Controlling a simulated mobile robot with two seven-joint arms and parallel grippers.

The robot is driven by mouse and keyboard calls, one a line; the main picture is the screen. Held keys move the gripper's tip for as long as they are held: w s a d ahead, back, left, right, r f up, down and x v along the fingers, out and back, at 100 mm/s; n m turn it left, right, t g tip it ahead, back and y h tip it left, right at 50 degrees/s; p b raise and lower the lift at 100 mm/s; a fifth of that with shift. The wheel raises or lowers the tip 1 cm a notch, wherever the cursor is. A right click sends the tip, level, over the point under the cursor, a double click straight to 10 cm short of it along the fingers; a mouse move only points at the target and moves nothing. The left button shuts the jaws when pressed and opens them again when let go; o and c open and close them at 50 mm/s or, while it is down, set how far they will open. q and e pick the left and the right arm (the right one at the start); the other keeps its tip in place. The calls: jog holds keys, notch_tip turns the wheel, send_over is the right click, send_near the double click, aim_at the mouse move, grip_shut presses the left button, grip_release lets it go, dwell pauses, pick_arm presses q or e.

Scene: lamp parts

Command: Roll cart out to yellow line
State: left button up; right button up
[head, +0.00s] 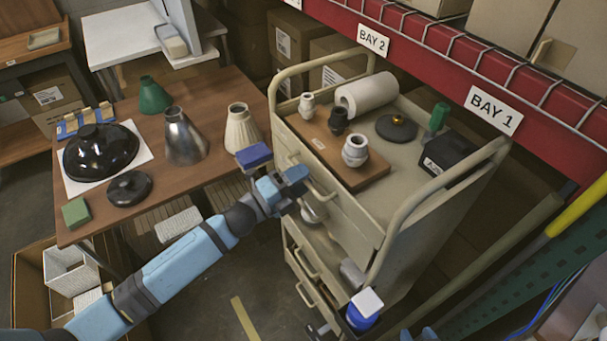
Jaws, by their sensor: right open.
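The beige cart (352,222) stands against the red shelf beam, with tube handles at both ends and drawers facing the table. A short piece of yellow line (244,318) shows on the floor at the bottom, left of the cart and apart from it. My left gripper (298,186) is at the cart's upper drawer front, close to a drawer handle (322,190). Its fingertips are unclear, so I cannot tell whether it grips anything. My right gripper (320,330) is only partly in view at the bottom edge, open, near the cart's lower front corner.
On the cart are a board with sockets (355,150), a white roll (368,95) and a black box (447,154). A blue-and-white bottle (365,307) is at its near end. The wooden table (195,178) with lamp shades stands left. Floor shows between table and cart.

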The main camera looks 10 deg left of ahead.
pick_arm(q)
jog(key=shift+w+d, duration=0.25)
jog(key=shift+d, duration=0.05)
grip_shut()
jog(key=shift+a, duration=0.15)
